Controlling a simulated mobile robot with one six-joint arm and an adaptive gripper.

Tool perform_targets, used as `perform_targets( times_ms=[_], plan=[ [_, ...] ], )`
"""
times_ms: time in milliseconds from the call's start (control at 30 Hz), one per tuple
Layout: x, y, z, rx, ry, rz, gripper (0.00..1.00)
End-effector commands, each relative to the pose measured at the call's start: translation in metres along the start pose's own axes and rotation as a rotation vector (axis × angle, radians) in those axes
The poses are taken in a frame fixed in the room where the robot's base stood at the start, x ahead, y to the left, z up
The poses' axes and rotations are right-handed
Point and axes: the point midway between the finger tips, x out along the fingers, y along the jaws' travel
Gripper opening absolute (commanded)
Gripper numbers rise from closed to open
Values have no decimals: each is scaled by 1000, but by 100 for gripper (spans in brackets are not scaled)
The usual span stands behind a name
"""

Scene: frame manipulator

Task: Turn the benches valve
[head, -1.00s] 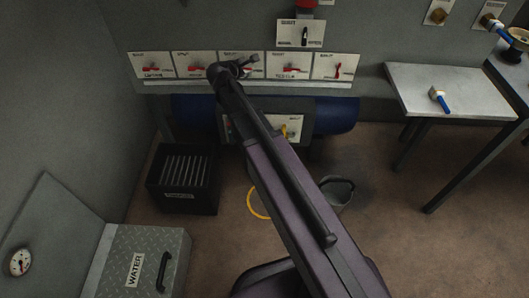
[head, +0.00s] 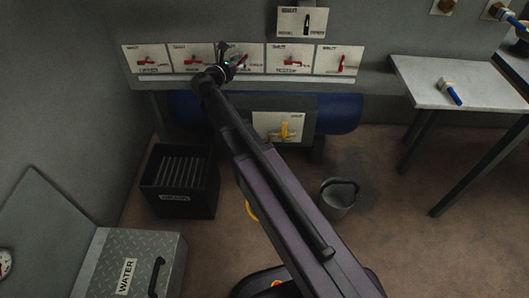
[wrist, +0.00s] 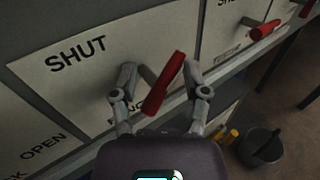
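A row of white valve panels with red handles runs along the wall in the head view. My gripper (head: 222,64) is at the middle panel (head: 256,68) and partly hides it. In the wrist view, a red valve handle (wrist: 165,85) on a panel marked SHUT (wrist: 75,55) stands tilted, upper end to the right. My gripper (wrist: 161,80) is open, with one finger on each side of this handle. I cannot tell whether either finger touches it. The lower label is mostly covered by my gripper, with only "NC" readable, so I cannot confirm the benches name.
A neighbouring red handle (wrist: 265,30) is to the right. Below the row are a blue tank (head: 340,113) and a panel with a yellow handle (head: 286,131). A bucket (head: 338,200), black bin (head: 180,190) and WATER box (head: 110,250) stand on the floor. A bench (head: 420,82) is right.

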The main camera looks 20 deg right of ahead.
Motion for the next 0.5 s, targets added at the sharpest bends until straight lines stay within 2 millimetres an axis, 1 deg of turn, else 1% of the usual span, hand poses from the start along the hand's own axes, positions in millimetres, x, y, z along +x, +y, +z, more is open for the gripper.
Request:
perform_targets(
  times_ms=[33,67,100,500],
  plan=[
    [0,1,-5,-33,-22,1,58],
    [-1,1,-4,-52,-35,1,58],
    [-10,0,0,-46,-30,3,58],
    [-67,0,-2,-41,-27,3,58]
  ],
)
